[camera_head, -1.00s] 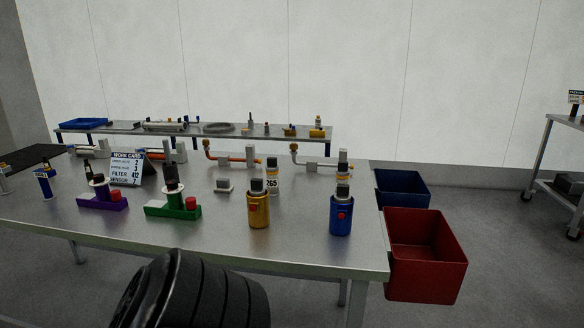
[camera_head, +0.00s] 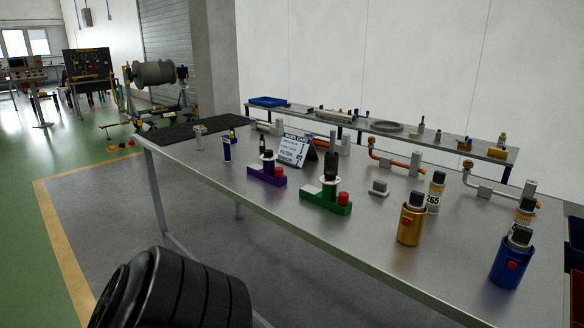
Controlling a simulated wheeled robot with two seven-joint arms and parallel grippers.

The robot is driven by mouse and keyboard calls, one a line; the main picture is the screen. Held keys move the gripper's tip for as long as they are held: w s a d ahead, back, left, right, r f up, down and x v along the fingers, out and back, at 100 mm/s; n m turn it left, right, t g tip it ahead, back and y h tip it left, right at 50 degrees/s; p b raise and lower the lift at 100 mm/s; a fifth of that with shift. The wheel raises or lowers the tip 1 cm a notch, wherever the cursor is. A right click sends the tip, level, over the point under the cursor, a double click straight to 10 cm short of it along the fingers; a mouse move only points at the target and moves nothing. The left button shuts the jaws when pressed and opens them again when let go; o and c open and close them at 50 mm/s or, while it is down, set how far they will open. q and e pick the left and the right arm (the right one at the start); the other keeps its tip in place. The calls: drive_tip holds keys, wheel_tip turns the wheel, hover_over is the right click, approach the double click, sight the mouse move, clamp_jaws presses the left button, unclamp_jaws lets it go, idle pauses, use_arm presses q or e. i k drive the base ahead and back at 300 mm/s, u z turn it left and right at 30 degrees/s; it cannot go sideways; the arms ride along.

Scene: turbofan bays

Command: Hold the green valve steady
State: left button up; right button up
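The green valve (camera_head: 325,200) stands on the metal table (camera_head: 280,225). It has a green block base, a white disc, a dark upright top and a red knob at its right end. Nothing of mine touches it. A similar purple valve (camera_head: 267,174) stands just to its left. Neither of my grippers shows. A black ribbed part of my own body fills the bottom left, in front of the table's near edge.
A work card (camera_head: 297,150) stands behind the valves. A gold canister (camera_head: 411,222) and a blue canister (camera_head: 511,260) stand to the right. A red bin (camera_head: 577,298) shows at the right edge. Open floor lies left of the table.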

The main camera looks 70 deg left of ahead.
sight(343, 199)
drive_tip(key=u, duration=2)
